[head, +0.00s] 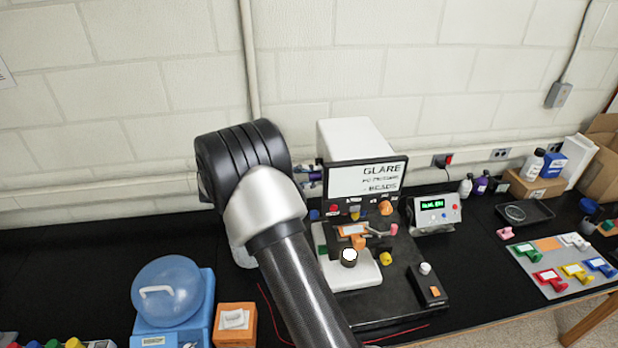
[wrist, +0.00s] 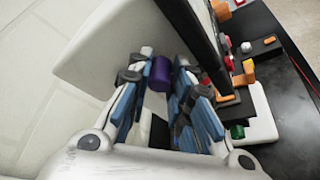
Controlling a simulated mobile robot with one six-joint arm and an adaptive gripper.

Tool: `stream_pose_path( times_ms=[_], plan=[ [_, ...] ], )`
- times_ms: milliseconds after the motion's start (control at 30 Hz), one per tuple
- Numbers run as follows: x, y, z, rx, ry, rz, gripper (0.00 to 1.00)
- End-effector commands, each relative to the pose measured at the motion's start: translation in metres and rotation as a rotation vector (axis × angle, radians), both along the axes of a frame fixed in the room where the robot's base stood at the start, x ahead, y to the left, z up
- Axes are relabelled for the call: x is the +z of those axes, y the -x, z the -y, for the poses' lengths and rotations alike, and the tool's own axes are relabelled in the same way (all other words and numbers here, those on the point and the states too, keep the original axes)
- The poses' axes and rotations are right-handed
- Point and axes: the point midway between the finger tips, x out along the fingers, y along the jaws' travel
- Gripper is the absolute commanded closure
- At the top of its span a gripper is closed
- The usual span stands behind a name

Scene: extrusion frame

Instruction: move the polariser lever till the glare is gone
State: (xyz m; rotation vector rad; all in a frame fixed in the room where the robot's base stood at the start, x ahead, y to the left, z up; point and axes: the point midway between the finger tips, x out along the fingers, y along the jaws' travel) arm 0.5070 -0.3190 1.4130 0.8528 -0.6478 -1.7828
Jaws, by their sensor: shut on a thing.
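An instrument with a white housing (head: 352,138) carries a dark-framed screen (head: 366,178) on its front; the screen reads GLARE in its top line. My gripper (head: 309,174) is at the left side of the screen, mostly hidden behind my arm. In the wrist view my gripper (wrist: 160,88) is shut on a purple cylindrical knob (wrist: 161,73), beside the white housing. Whether this knob is the polariser lever's end cannot be told, as its mount is hidden. Several coloured knobs sit below the screen, including an orange one (head: 385,208).
A box with a green display (head: 434,213) stands right of the instrument. A blue domed device (head: 168,290) and an orange box (head: 235,324) stand at left. A grey board (head: 553,287) with coloured parts lies at right.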

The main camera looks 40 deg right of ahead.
Motion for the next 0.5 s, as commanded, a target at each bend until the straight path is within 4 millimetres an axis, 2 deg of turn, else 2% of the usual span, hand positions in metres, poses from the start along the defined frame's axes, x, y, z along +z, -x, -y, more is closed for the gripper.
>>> stream_pose_path(
  times_ms=[33,200,500],
  plan=[
    [0.008,-0.001,0.001,-0.001,-0.023,-0.035,1.0],
    [0.018,-0.001,0.0,-0.001,-0.092,-0.149,1.0],
    [0.018,0.0,0.0,0.0,-0.117,-0.191,1.0]
  ],
)
